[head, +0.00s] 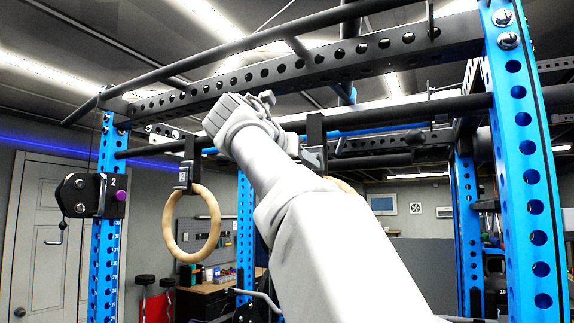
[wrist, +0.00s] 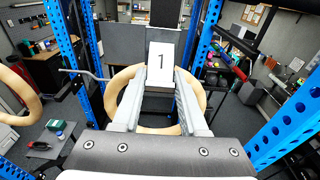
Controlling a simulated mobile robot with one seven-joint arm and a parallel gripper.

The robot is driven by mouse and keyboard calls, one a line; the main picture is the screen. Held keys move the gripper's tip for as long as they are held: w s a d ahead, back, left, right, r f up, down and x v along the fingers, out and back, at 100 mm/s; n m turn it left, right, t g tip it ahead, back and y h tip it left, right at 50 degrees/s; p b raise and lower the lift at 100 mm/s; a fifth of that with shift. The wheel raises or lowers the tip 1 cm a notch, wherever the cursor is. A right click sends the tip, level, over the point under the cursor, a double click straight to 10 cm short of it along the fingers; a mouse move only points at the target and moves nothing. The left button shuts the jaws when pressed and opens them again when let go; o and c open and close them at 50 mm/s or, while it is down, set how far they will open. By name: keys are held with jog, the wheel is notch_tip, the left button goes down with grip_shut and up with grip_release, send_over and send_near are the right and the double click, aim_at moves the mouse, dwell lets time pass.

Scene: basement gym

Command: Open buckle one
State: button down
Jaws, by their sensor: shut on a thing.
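Buckle one, bearing a white plate marked "1" (wrist: 163,58), is in the middle of the wrist view. My gripper (wrist: 165,85) has one finger on each side of it and is shut on it. Below the plate the buckle's dark strap and body show between the fingers. A wooden ring (wrist: 118,84) hangs behind the fingers and is partly covered by them. In the head view a black strap (head: 315,130) hangs from the rack bar beside my raised arm. My arm hides most of its ring and my fingertips there.
A second wooden ring (head: 168,236) hangs at the left from its own buckle (head: 185,175). Blue uprights (head: 527,180) stand on both sides, and a dark perforated beam (head: 290,68) crosses above. A workbench (head: 205,297) is in the background.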

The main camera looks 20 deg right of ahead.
jog(key=shift+r, duration=0.1)
dwell(0.3)
jog(key=shift+c, duration=2.2)
grip_release()
jog(key=v, duration=1.7)
jog(key=shift+s+a, duration=0.2)
